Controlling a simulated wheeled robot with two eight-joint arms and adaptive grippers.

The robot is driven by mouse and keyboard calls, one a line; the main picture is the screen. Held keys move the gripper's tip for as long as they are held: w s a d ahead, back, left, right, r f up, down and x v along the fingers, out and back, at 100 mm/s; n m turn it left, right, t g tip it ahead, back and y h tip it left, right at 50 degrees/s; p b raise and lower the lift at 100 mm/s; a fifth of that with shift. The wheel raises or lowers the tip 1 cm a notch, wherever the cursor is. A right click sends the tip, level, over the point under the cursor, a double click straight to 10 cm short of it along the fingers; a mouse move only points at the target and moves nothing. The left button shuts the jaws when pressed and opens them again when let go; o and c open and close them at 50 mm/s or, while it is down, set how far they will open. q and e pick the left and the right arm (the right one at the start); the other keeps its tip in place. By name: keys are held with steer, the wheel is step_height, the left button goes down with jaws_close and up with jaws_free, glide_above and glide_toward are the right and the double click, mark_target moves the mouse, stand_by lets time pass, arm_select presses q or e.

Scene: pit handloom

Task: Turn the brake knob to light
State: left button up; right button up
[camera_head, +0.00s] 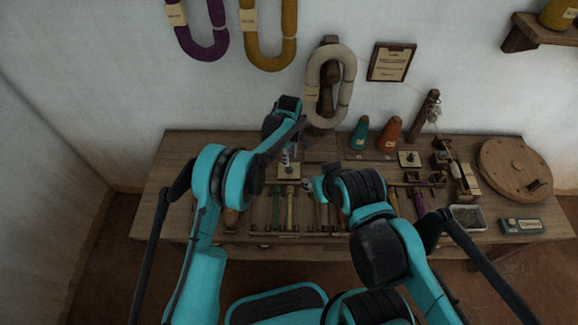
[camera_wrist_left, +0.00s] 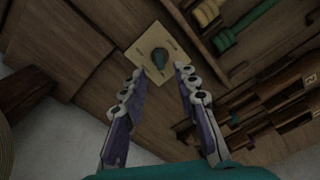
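A small dark teal knob (camera_wrist_left: 158,57) sits at the middle of a square cream plate (camera_wrist_left: 172,43) with small marks around it, in the left wrist view. The plate also shows in the head view (camera_head: 289,172), below my left gripper (camera_head: 287,156). In the wrist view my left gripper (camera_wrist_left: 160,72) is open, one finger on each side, with its tips just short of the knob. No contact shows. My right gripper (camera_head: 308,184) is low over the bench, right of the plate, mostly hidden by its own arm; its opening cannot be told.
The wooden bench (camera_head: 160,205) carries a tray of coloured-handled tools (camera_head: 290,207), teal (camera_head: 360,134) and orange (camera_head: 389,135) cones, a second cream plate (camera_head: 409,158), and a round wooden disc (camera_head: 516,168). A pale yarn skein (camera_head: 347,85) hangs behind. The bench's left end is clear.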

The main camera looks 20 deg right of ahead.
mark_target(289, 169)
arm_select(q)
step_height(289, 169, down, 6)
steer(key=shift+r+b, duration=0.1)
steer(key=shift+b, duration=0.8)
jaws_close()
steer(key=shift+m, duration=0.4)
steer(key=m, duration=0.5)
steer(key=shift+b, duration=0.4)
steer(key=m, duration=0.5)
steer(key=shift+m, duration=0.4)
jaws_free()
